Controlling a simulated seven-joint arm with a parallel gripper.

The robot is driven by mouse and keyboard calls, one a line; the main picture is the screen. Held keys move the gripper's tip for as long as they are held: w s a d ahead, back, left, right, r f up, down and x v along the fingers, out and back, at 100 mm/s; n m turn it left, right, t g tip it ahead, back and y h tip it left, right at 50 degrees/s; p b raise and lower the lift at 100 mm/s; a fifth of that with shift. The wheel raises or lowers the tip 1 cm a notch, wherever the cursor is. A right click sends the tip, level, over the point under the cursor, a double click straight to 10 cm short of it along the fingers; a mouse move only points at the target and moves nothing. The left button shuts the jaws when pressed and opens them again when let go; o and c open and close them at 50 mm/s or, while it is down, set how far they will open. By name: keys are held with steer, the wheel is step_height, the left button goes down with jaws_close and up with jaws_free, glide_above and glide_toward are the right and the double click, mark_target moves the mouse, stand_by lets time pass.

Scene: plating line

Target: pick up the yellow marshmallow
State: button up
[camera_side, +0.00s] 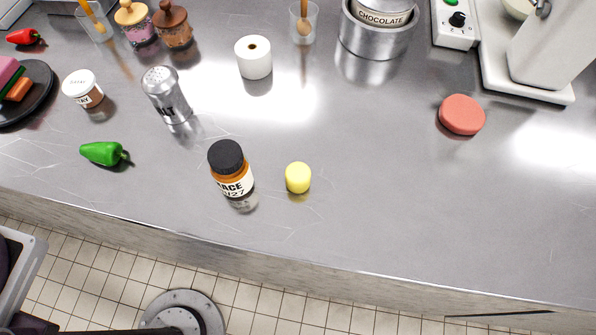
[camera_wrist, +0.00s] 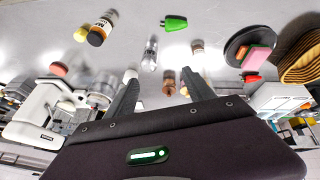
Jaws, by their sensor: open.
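The yellow marshmallow (camera_side: 298,178) is a small upright cylinder on the metal counter, near its front edge. It stands just right of a brown bottle with a black cap (camera_side: 231,170), with a small gap between them.
A green pepper (camera_side: 103,153), a salt shaker (camera_side: 167,96) and a small labelled jar (camera_side: 83,89) stand to the left. A white roll (camera_side: 253,57) is behind. A coral disc (camera_side: 462,114) lies right. The counter (camera_side: 400,210) right of the marshmallow is clear.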

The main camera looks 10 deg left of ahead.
steer(key=w+d+r+n+g+h, duration=0.1)
steer(key=w+d+r+n+h, duration=0.1)
steer(key=w+d+n, duration=0.3)
steer(key=n+g+h, duration=0.1)
steer(key=n+g, duration=0.3)
steer(key=n, duration=0.5)
glide_above(296, 172)
steer(key=a, duration=0.3)
step_height(296, 172, down, 25)
steer(key=shift+h, duration=0.3)
steer(key=x, duration=0.7)
steer(key=shift+d, duration=0.4)
steer(key=c, duration=0.9)
